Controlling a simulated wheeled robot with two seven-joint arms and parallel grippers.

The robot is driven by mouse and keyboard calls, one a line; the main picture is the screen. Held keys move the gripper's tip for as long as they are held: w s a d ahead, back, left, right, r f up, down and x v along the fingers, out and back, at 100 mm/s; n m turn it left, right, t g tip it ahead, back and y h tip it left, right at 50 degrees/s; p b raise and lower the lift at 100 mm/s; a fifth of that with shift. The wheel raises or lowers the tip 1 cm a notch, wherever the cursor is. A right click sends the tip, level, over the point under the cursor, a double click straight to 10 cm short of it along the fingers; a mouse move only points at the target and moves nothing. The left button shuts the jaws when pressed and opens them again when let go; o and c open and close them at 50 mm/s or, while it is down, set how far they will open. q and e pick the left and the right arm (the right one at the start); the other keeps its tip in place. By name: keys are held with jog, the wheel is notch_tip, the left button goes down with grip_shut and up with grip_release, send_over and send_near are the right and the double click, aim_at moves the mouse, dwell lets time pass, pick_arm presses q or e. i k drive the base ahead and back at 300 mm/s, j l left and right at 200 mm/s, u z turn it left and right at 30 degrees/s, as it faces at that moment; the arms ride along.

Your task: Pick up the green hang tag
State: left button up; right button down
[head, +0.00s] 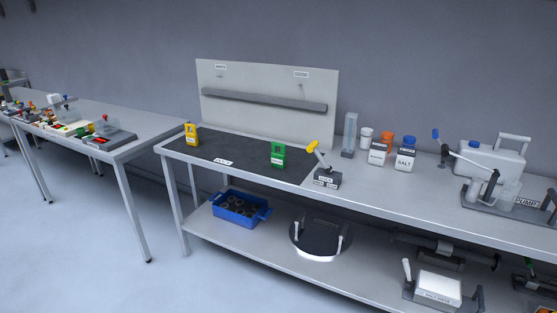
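The green hang tag (278,155) stands upright on the dark mat (240,152) on the workbench, near the mat's right end and front edge. It has an opening in its upper part and a pale label low on its face. A similar yellow tag (192,134) stands at the mat's left end. Neither of my grippers shows in the head view.
A grey block with a yellow-tipped lever (327,179) stands just right of the green tag. A backboard with a rail (265,100) rises behind the mat. Salt containers (405,155) and a pump stand farther right. A blue bin (238,208) sits on the lower shelf.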

aim_at(277, 159)
jog(key=i+j+z, duration=0.4)
jog(key=i+j, duration=0.25)
jog(key=i, duration=0.3)
jog(key=i+j+z, duration=0.4)
jog(key=i+j, duration=0.45)
jog(key=j, duration=0.05)
